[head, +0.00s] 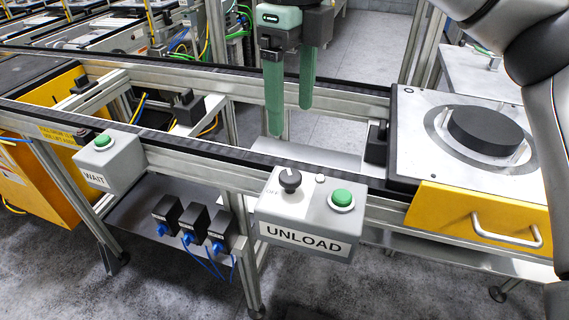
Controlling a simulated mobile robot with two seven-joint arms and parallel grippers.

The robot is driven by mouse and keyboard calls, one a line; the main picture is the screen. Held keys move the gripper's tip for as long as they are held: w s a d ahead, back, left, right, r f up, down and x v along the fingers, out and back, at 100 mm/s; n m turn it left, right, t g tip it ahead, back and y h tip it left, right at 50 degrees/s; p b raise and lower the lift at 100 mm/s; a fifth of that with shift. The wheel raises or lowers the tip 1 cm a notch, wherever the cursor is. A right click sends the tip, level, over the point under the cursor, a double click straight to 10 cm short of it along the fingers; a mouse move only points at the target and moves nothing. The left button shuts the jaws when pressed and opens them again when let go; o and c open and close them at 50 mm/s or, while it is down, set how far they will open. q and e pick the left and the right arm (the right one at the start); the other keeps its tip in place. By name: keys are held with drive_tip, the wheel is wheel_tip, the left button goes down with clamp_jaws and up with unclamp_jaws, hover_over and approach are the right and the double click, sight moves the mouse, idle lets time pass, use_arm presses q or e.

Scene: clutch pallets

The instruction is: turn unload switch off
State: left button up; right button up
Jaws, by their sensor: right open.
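The unload switch is a black rotary knob (290,180) on top of the grey UNLOAD box (307,225), at the lower middle of the head view. An OFF mark shows at the knob's left; I cannot tell which way the knob points. A green button (342,198) and a small pale light (320,178) sit to its right. My right gripper (291,118) has two green fingers pointing down. It is open and empty, appearing above the knob in the picture and apart from it. My left gripper is not in view.
A conveyor rail (230,154) runs behind the box. A grey WAIT box (108,158) with a green button is at left. A pallet with a black disc (487,131) and a yellow front with a handle (507,232) stands at right. Blue connectors (194,222) sit below.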

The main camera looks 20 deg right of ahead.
sight(291, 175)
wheel_tip(291, 175, down, 12)
drive_tip(key=shift+s+r+b, duration=0.1)
drive_tip(key=shift+b, duration=0.8)
clamp_jaws()
